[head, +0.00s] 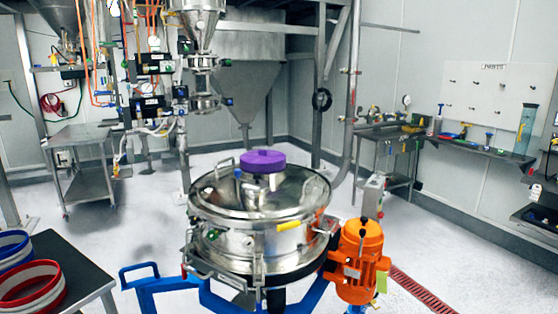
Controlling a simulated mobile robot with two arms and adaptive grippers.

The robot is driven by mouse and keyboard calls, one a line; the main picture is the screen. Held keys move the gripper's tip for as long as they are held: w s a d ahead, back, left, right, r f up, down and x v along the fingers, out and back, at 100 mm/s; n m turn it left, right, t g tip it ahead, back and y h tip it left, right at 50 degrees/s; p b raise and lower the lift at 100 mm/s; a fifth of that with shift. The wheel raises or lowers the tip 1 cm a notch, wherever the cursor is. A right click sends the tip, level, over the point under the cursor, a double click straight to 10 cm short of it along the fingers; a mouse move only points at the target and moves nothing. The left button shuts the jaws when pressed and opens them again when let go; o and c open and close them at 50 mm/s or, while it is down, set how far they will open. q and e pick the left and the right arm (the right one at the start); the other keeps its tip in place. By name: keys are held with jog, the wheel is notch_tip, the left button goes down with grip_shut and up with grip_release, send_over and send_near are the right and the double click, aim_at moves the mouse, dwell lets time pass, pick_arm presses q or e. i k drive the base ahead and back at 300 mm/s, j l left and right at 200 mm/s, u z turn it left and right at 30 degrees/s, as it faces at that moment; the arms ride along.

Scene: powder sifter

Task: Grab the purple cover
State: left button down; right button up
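The purple cover (262,161) is a round, flat cap. It sits on top of the domed steel lid (225,201) of the powder sifter (250,245), near the middle of the head view. Its top and near side are clear, with nothing covering them. Neither my left nor my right gripper shows in this view, and nothing is holding the cover.
An orange motor (358,262) stands at the sifter's right, on a blue frame (158,283). A dark table (75,268) with red and blue rings is at lower left. A steel cart (82,150) and wall benches stand behind. Open floor lies left of the sifter.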

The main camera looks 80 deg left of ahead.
aim_at(262, 162)
jog(key=i+j+u, duration=0.1)
jog(key=i+u, duration=0.25)
jog(key=u, duration=0.15)
jog(key=i+u, duration=0.35)
jog(key=u, duration=0.15)
jog(key=i+l+u, duration=0.25)
jog(key=u, duration=0.2)
jog(key=i+l+u, duration=0.35)
jog(key=u, duration=0.15)
